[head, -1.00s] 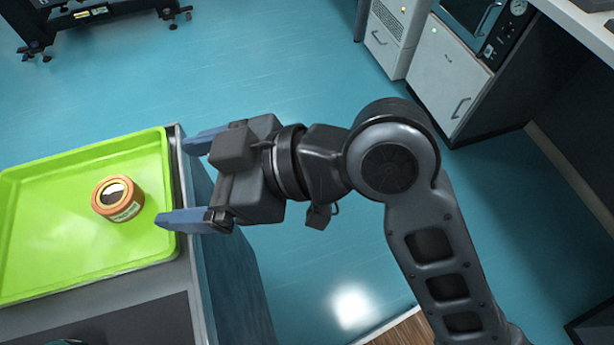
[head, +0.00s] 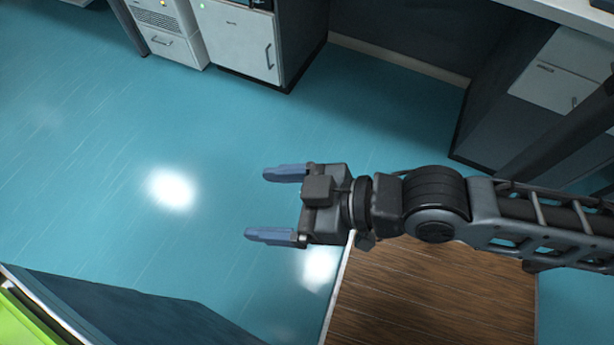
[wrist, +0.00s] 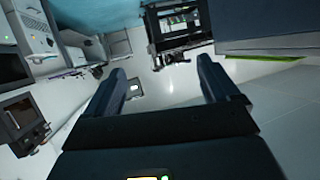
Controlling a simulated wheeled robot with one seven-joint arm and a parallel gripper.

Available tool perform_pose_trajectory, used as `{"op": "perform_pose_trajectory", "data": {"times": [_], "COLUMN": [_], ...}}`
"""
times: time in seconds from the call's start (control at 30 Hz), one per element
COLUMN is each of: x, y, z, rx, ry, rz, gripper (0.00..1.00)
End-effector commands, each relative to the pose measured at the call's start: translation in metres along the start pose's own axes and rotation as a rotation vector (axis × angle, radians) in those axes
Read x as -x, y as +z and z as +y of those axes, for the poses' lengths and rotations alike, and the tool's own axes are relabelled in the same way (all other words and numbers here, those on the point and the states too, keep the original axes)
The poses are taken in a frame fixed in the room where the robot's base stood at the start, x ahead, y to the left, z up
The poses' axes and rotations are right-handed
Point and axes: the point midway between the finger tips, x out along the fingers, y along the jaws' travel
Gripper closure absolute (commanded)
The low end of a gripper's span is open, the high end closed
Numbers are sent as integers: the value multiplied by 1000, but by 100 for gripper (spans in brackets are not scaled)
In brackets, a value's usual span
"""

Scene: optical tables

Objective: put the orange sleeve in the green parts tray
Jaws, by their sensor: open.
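My gripper (head: 272,205) is open and empty, its blue fingers apart over the bare teal floor in the head view. Its dark fingers also show in the wrist view (wrist: 165,85), with nothing between them. A corner of the green parts tray (head: 20,325) shows at the bottom left of the head view, well away from the gripper. A thin green edge, likely the tray (wrist: 265,58), shows at the right of the wrist view. The orange sleeve is not in view now.
A dark-sided bench (head: 140,305) stands under the tray at the lower left. White cabinets (head: 240,42) line the back. A wooden panel (head: 430,295) lies below my arm. The teal floor (head: 120,150) around the gripper is clear.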

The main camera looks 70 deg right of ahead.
Motion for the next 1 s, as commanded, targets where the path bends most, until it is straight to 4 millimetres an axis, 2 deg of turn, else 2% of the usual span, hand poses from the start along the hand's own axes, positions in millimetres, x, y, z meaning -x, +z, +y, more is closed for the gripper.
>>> {"op": "perform_pose_trajectory", "data": {"times": [0.03,0.2,0.4,0.57,0.83,1.0], "x": [17,68,108,120,120,124], "y": [6,10,5,2,2,-9], "z": [6,17,18,17,16,16], "rx": [-2,2,13,17,17,17], "ry": [31,111,146,152,152,151], "rz": [0,47,89,105,107,107], "gripper": [12,12,12,12,12,12]}}
